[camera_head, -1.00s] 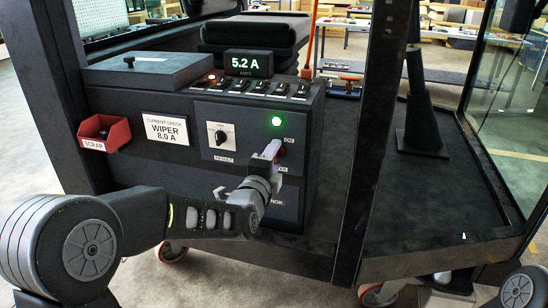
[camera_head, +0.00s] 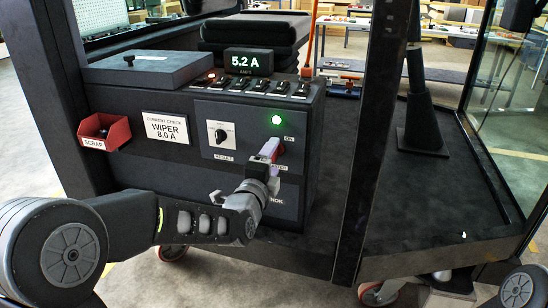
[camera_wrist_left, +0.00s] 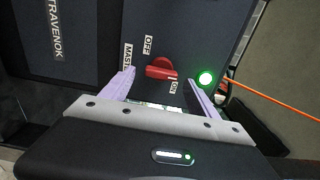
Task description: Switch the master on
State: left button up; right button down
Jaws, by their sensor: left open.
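The master switch is a red knob (camera_wrist_left: 162,69) on the dark panel, between an OFF label (camera_wrist_left: 147,45) and an ON label (camera_wrist_left: 173,86). Its long side lies roughly sideways in the wrist view, with the right end near ON. In the head view the red knob (camera_head: 280,150) is partly hidden behind my left gripper (camera_head: 268,151). My left gripper (camera_wrist_left: 158,80) is open. Its two pale purple fingers stand on either side of the knob, with gaps showing. A green lamp (camera_head: 277,119) beside the switch is lit. My right gripper is not seen.
A display (camera_head: 248,62) reading 5.2 A stands above a row of toggle switches (camera_head: 258,86). A smaller rotary knob (camera_head: 220,135) sits left of the master switch. A red scrap bin (camera_head: 104,131) hangs at the left. A dark post (camera_head: 375,150) stands right of the panel.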

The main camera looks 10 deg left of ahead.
pick_arm(q)
jog(key=s, duration=0.6)
jog(key=shift+a, duration=0.15)
jog(key=s+d+f+n+g+h+p, duration=0.1)
jog(key=s+d+f+n+g, duration=0.2)
jog(key=f, duration=0.4)
jog(key=s+d+f+n+g+p, duration=0.1)
jog(key=d+f+n+g, duration=0.1)
jog(key=f+n, duration=0.45)
jog(key=s+d+f+n+g+h, duration=0.1)
jog(key=s+d+f+n+g, duration=0.2)
jog(key=f, duration=0.4)
jog(key=s+d+f+n+g+p, duration=0.1)
jog(key=s+f+n+g+p, duration=0.2)
jog(key=s+f, duration=0.6)
jog(key=s+d+f+n+g+h+p, duration=0.1)
jog(key=s+f+n+g+p, duration=0.2)
jog(key=s+f, duration=0.7)
jog(key=s+n+g, duration=0.2)
jog(key=s+g, duration=0.1)
jog(key=s, duration=0.4)
jog(key=shift+s+f, duration=0.25)
jog(key=shift+f, duration=0.05)
